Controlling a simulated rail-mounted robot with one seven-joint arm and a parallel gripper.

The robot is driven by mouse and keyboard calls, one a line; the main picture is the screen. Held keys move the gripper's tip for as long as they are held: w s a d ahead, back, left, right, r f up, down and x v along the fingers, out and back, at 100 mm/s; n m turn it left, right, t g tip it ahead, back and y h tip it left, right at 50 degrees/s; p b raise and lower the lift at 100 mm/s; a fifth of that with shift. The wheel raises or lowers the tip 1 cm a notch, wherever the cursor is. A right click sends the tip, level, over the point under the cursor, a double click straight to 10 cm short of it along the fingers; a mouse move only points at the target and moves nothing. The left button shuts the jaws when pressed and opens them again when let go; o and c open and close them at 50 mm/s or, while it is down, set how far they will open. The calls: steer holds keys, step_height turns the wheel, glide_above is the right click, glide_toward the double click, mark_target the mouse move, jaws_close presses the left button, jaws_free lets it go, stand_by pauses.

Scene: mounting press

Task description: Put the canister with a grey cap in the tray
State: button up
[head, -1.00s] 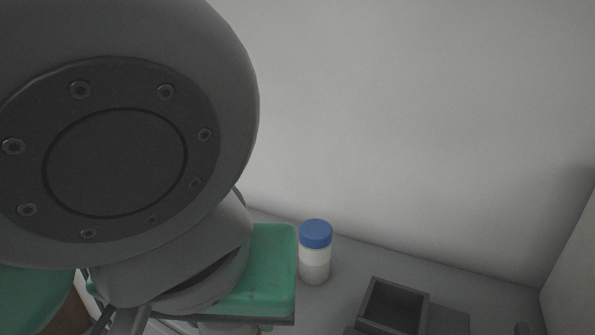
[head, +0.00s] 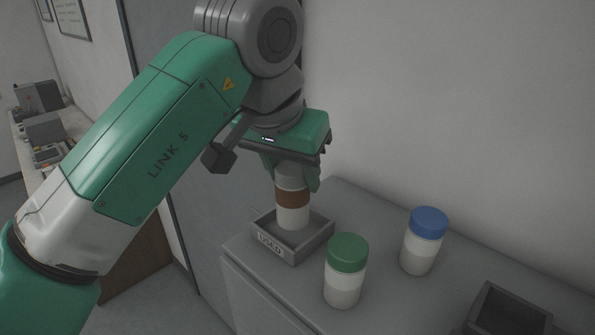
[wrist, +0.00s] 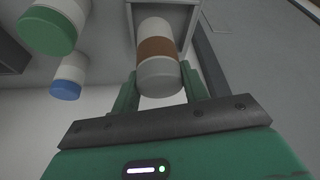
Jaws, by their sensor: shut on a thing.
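The canister with a grey cap (head: 292,213) is white with a brown band and stands upright at the tray, its lower end inside the tray's walls in the head view. It also shows in the wrist view (wrist: 157,49), grey cap toward me. My gripper (head: 296,180) is shut on its capped end from above; the fingers (wrist: 159,88) sit on either side of the cap. The tray (head: 290,257) is a grey open box labelled "USED" on the counter. Whether the canister's base touches the tray floor is hidden by the front wall.
A green-capped canister (head: 345,272) stands just right of the tray, and a blue-capped canister (head: 424,240) stands farther right near the wall. A dark open box (head: 508,312) is at the lower right. The counter's left edge is close to the tray.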

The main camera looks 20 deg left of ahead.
mark_target(293, 187)
steer(key=shift+w+a, duration=0.2)
steer(key=shift+w, duration=0.25)
steer(key=f, duration=0.1)
steer(key=f+p, duration=0.1)
steer(key=f, duration=0.1)
steer(key=shift+w+a, duration=0.2)
steer(key=shift+w, duration=0.1)
steer(key=shift+f, duration=0.35)
steer(key=shift+f, duration=0.2)
steer(key=o, duration=1.1)
steer(key=shift+r, duration=0.15)
steer(key=b+v, duration=0.1)
steer(key=v, duration=1.1)
